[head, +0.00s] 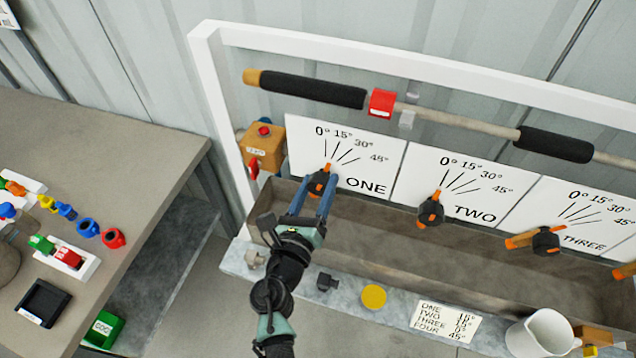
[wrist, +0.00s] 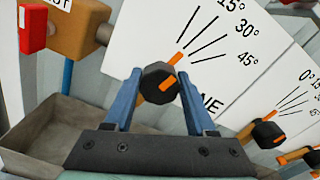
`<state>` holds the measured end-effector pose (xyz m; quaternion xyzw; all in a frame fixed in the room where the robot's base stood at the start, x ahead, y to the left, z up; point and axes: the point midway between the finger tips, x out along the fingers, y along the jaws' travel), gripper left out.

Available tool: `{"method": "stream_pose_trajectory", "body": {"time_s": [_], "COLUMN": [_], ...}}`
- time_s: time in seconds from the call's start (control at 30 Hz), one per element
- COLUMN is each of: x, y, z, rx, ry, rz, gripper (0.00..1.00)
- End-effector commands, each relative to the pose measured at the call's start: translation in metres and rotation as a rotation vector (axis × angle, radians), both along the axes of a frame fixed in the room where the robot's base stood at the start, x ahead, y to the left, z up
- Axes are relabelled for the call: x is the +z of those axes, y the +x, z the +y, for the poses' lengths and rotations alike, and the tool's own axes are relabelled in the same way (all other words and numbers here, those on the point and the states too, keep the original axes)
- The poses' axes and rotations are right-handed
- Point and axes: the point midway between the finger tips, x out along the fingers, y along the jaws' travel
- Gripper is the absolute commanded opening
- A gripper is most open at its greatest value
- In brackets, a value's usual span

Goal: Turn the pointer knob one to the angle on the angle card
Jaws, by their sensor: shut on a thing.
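Pointer knob one (head: 318,183) is black and round with an orange pointer, at the foot of the white dial plate marked ONE (head: 366,186). Its pointer tips up and slightly right, toward the low end of the scale; I cannot tell whether it lines up with 0° or 15°. The knob also shows in the wrist view (wrist: 157,83). My gripper (head: 317,193) is shut on it, with one blue finger on each side. The angle card (head: 446,321) lies on the front ledge, listing ONE to FOUR; its figures are too small to read surely.
Knobs two (head: 430,212) and three (head: 545,241) stand to the right. A padded handle bar (head: 460,122) runs above the plates. An orange box (head: 263,146) with a red button is at left. A white jug (head: 540,334) stands at front right. A trough (head: 400,235) lies below.

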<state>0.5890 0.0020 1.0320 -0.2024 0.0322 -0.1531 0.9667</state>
Motion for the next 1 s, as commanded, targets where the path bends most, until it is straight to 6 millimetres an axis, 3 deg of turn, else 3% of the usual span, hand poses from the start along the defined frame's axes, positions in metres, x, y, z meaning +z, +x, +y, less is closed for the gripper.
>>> {"method": "stream_pose_trajectory", "body": {"time_s": [0.2,0.23,0.4,0.77,1.0], "x": [-0.001,-0.001,-0.001,-0.001,-0.003], "y": [0.000,0.000,0.000,-0.005,-0.044], "z": [0.000,0.000,0.000,0.002,0.015], "rx": [0.000,0.000,0.000,0.001,0.003], "ry": [-0.001,0.000,0.000,0.001,0.002], "rz": [0.001,0.001,0.001,0.000,0.003], "gripper": [0.00,0.60,0.86,0.86,0.86]}}
